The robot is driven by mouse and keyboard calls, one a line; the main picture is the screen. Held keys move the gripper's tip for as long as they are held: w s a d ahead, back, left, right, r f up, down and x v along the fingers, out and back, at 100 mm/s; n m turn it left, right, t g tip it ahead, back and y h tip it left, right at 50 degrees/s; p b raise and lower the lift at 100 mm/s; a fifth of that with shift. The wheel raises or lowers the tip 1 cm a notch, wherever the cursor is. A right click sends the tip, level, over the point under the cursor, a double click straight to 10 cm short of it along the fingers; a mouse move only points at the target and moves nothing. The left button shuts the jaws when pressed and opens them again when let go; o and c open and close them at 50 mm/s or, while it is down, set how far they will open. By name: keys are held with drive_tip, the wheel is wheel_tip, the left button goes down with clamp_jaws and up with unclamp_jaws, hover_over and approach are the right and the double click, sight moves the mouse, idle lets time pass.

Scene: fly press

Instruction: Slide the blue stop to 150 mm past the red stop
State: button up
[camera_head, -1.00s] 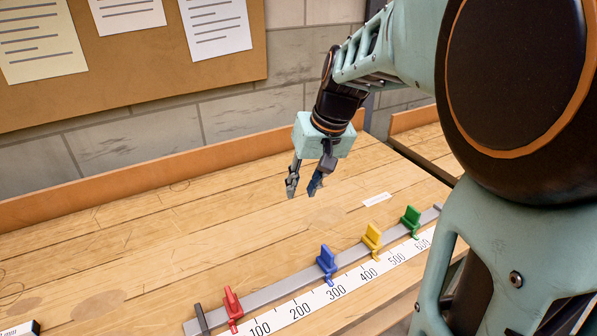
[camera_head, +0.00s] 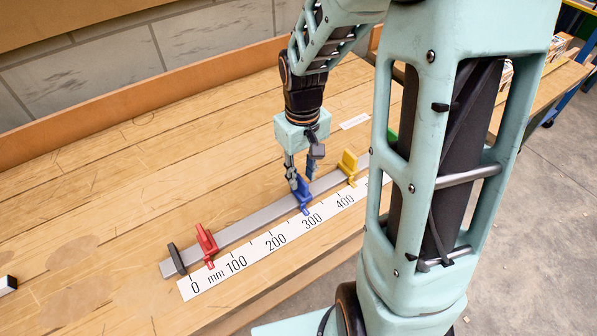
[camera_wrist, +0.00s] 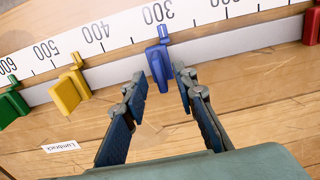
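The blue stop (camera_head: 303,193) sits on the grey rail, its pointer near the 300 mark; it also shows in the wrist view (camera_wrist: 157,64). The red stop (camera_head: 206,243) is on the rail at left, its pointer between 0 and 100; only part shows at the wrist view's right edge (camera_wrist: 313,25). The white millimetre scale (camera_head: 258,251) runs along the rail's front. My gripper (camera_head: 299,183) points down at the blue stop. In the wrist view its fingers (camera_wrist: 159,78) are apart, one on each side of the blue stop, with gaps visible.
The yellow stop (camera_head: 348,166) is on the rail beyond 400, and the green stop (camera_head: 391,138) is partly hidden behind my arm. A dark end block (camera_head: 176,258) closes the rail's left end. The rail (camera_head: 250,221) is clear between red and blue.

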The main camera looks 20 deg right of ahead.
sight(302, 179)
drive_tip(key=shift+f, duration=1.65)
clamp_jaws()
